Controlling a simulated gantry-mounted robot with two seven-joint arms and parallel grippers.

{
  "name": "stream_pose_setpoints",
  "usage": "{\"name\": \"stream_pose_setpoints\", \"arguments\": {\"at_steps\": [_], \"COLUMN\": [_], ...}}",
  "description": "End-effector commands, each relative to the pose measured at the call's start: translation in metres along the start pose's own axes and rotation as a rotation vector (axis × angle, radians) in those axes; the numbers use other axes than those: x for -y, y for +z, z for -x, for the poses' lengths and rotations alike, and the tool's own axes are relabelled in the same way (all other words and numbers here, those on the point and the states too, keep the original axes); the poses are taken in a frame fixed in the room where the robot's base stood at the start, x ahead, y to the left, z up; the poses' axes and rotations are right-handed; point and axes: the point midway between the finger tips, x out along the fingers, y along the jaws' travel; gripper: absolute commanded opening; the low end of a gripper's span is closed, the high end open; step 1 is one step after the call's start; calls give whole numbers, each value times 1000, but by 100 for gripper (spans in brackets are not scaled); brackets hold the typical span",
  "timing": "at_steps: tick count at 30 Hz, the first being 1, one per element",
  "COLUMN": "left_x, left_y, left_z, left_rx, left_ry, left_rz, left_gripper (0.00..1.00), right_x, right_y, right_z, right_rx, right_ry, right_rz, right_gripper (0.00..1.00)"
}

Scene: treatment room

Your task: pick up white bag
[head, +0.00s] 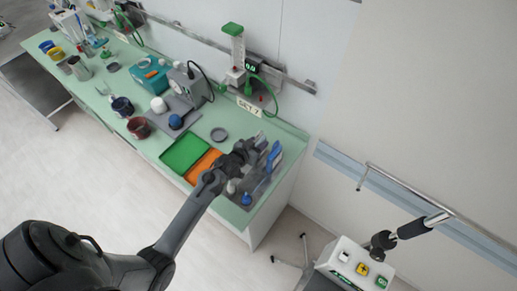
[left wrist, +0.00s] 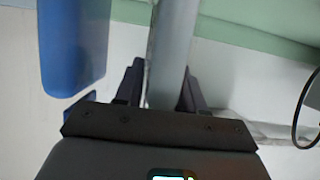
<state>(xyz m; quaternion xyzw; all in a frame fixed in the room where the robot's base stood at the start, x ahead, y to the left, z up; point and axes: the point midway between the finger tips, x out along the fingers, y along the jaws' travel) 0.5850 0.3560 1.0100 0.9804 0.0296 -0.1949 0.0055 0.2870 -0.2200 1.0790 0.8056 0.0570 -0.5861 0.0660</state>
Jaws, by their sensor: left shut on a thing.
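My left gripper (head: 252,152) is at the right end of the green-topped bench, over the grey tray area. In the left wrist view my left gripper (left wrist: 161,88) is shut on a long pale grey thing (left wrist: 172,48) that runs between its two dark fingers. I cannot tell whether this is the white bag; no thing is clearly a white bag in either view. A blue thing (left wrist: 72,45) hangs close by on the left of the wrist view, apart from the fingers. It seems to be the blue item (head: 274,154) beside the gripper in the head view. My right gripper is not in view.
A green tray (head: 186,152) and an orange tray (head: 203,166) lie left of my gripper. Mugs (head: 122,106), a teal box (head: 150,74) and a grey device (head: 188,86) crowd the bench (head: 224,108). A white control box (head: 350,263) stands at the lower right.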

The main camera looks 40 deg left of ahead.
Motion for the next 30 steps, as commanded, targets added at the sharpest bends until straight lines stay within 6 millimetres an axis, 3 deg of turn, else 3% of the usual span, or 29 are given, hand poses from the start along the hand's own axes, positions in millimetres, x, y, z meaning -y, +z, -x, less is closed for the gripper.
{"name": "stream_pose_setpoints", "arguments": {"at_steps": [3, 17, 30], "left_x": [0, 0, 0], "left_y": [0, -11, -73], "left_z": [0, 3, 29], "left_rx": [0, -5, -7], "left_ry": [0, 0, 1], "left_rz": [0, -2, -2], "left_gripper": [0, 0, 0], "right_x": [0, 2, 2], "right_y": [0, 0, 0], "right_z": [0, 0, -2], "right_rx": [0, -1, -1], "right_ry": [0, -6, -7], "right_rz": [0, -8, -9], "right_gripper": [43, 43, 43]}}
